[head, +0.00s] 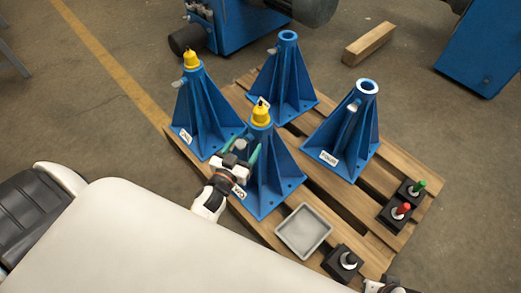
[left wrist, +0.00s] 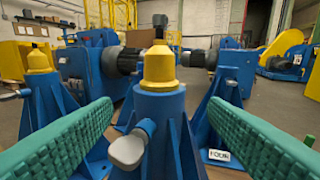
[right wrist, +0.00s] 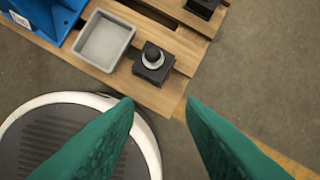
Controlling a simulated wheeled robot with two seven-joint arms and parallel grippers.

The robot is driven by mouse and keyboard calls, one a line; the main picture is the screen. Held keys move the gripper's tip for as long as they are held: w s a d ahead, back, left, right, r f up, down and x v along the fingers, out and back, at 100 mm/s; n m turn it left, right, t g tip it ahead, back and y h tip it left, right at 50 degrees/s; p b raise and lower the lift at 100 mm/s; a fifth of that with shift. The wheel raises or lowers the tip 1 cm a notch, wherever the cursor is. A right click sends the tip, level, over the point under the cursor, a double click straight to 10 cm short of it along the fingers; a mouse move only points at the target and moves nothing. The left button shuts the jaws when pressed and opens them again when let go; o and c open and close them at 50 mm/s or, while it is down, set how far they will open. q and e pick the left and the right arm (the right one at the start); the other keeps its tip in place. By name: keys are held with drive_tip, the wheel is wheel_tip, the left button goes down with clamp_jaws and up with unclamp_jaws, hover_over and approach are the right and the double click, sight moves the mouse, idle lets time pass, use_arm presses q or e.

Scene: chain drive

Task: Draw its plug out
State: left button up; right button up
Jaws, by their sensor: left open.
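The front blue stand (head: 268,182) carries a yellow plug (head: 261,118) with a dark tip, seated upright in its top. The same yellow plug shows in the left wrist view (left wrist: 159,72). A grey-headed side pin (left wrist: 127,150) sticks out of this stand below the plug. My left gripper (head: 242,152) is open at the stand's near side; its green fingers lie left and right of the side pin, apart from it. My right gripper (right wrist: 160,108) is open and empty, low at the front right; its arm barely shows in the head view.
The left stand (head: 203,115) also bears a yellow plug (head: 191,60). The back stand (head: 283,80) and right stand (head: 345,130) have open tops. A grey tray (head: 303,231) and black blocks with black (head: 349,260), red (head: 404,210) and green (head: 419,187) pegs sit on the pallet.

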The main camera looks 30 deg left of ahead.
sight(257, 119)
use_arm(q)
drive_tip(key=shift+t, duration=0.4)
drive_tip(key=w, duration=0.4)
drive_tip(key=w+r+b, duration=0.1)
drive_tip(key=w, duration=0.3)
drive_tip(key=w+b, duration=0.1)
drive_tip(key=w, duration=0.3)
drive_tip(key=shift+w+a+r, duration=0.35)
drive_tip(key=shift+a+r, duration=0.05)
use_arm(e)
drive_tip(key=v, duration=0.7)
drive_tip(key=shift+w+d+r+t, duration=0.2)
drive_tip(key=shift+d+r+t, duration=0.1)
drive_tip(key=shift+d+r, duration=0.05)
use_arm(q)
drive_tip(key=c, duration=1.1)
